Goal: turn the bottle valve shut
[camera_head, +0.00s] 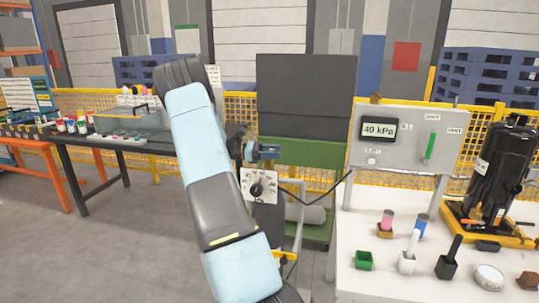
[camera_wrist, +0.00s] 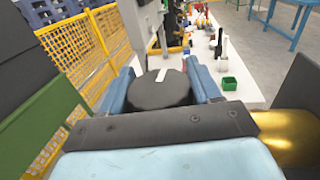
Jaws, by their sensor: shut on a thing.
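The bottle valve shows in the wrist view as a round black knob (camera_wrist: 160,90) with a white mark on top. My gripper (camera_wrist: 164,84) has one blue finger on each side of the knob and is shut on it. The valve knob is hard to make out there, partly hidden by my arm and fingers.
A gauge panel (camera_head: 390,145) reads 40 kPa above a white table (camera_head: 365,284) at right. A green box (camera_head: 364,260), several small items and a black compressor (camera_head: 499,165) stand on it. Yellow mesh fencing (camera_head: 240,105) and a green cart (camera_head: 305,152) are behind.

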